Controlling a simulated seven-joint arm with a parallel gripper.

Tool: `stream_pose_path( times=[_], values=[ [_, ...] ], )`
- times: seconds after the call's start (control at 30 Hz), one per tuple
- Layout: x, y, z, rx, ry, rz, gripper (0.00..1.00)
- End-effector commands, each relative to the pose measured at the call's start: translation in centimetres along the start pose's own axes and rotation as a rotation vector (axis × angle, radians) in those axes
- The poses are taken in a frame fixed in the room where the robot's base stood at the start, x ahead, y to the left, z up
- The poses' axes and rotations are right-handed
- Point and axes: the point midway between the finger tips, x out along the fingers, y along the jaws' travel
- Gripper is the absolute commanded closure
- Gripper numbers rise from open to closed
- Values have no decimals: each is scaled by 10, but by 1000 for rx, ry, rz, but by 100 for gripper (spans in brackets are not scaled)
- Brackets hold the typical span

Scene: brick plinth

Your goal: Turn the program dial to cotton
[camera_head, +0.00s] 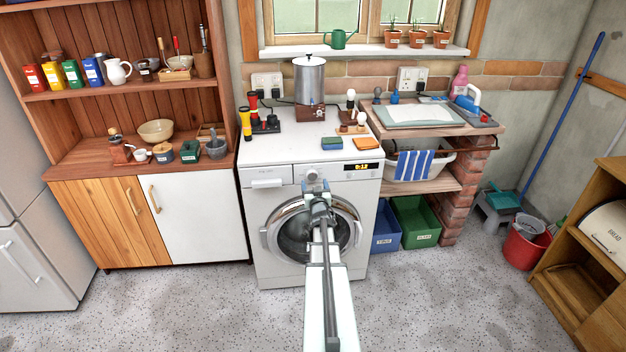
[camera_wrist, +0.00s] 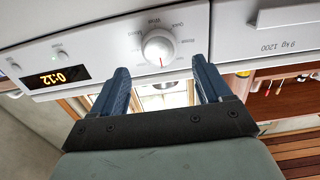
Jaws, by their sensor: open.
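The white washing machine (camera_head: 275,225) stands in the middle of the head view. Its round white program dial (camera_wrist: 158,46) is on the front panel in the wrist view, with a red pointer mark on the side facing my gripper. Small labels ring the dial; some look like Wool, Quick and Mixed, and I cannot make out cotton. My gripper (camera_wrist: 160,66) is open, its two blue fingers spread in front of the dial with nothing between them. I cannot tell whether they touch it.
The panel has a lit display (camera_wrist: 53,78) and small buttons on one side, and a detergent drawer (camera_wrist: 285,14) on the other. The round door (camera_head: 290,238) is below. A sponge (camera_head: 332,143) and an orange cloth (camera_head: 367,143) lie on top near the front edge.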

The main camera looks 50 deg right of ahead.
Motion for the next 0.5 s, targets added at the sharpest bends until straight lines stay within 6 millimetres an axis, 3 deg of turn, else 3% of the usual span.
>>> stream_pose_path(
  times=[0.03, 0.2, 0.5],
  values=[
    [14, 0, 1, 0, 1, 0, 23],
    [38, 0, 0, 0, 1, 0, 23],
    [50, 0, 0, 0, 0, 0, 23]
  ],
)
